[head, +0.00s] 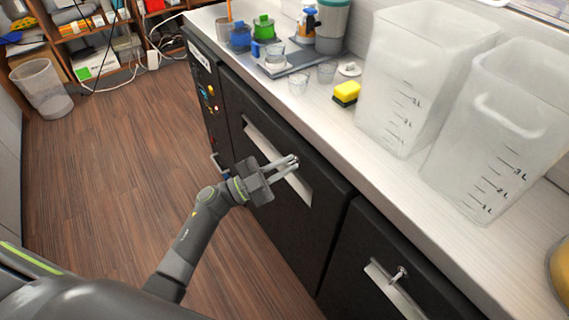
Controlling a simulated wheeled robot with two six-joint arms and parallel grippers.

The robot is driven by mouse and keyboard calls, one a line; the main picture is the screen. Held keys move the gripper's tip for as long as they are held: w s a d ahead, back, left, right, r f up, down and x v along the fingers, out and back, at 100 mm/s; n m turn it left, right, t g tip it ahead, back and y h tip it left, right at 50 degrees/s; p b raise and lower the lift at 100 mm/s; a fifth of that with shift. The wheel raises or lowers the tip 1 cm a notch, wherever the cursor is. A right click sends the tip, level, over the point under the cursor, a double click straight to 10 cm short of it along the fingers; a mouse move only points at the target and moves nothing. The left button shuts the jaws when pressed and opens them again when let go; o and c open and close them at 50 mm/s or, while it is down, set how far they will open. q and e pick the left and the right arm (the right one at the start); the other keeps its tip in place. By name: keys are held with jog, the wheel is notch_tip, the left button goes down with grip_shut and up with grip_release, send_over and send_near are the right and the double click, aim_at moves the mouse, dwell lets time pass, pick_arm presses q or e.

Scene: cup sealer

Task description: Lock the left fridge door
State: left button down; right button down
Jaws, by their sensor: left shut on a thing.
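The left fridge door (262,180) is a dark panel under the counter, with a long pale recessed handle strip (262,146). It looks closed and level with the front. The fingers mostly hide the key and the lock, so I cannot tell which way the key is turned. The right fridge door (345,268) has a similar strip with a silver key (400,272) sticking out. My right gripper is not in view.
A control panel (208,92) is left of the door. The wooden floor (120,180) in front is clear.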

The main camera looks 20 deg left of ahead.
pick_arm(q)
jog(key=m+g, duration=0.1)
jog(key=m, duration=0.3)
jog(key=m+g+p, duration=0.1)
jog(key=m+g, duration=0.1)
jog(key=m, duration=0.2)
jog(key=m+g+p, duration=0.1)
jog(key=m, duration=0.3)
jog(key=shift+r+g+y, duration=0.15)
jog(key=shift+g+y, duration=0.25)
jog(key=c, duration=1.6)
grip_release()
jog(key=b+v, duration=0.3)
jog(key=v, duration=1.4)
jog(key=shift+s+a+r, duration=0.15)
jog(key=shift+a+r, duration=0.05)
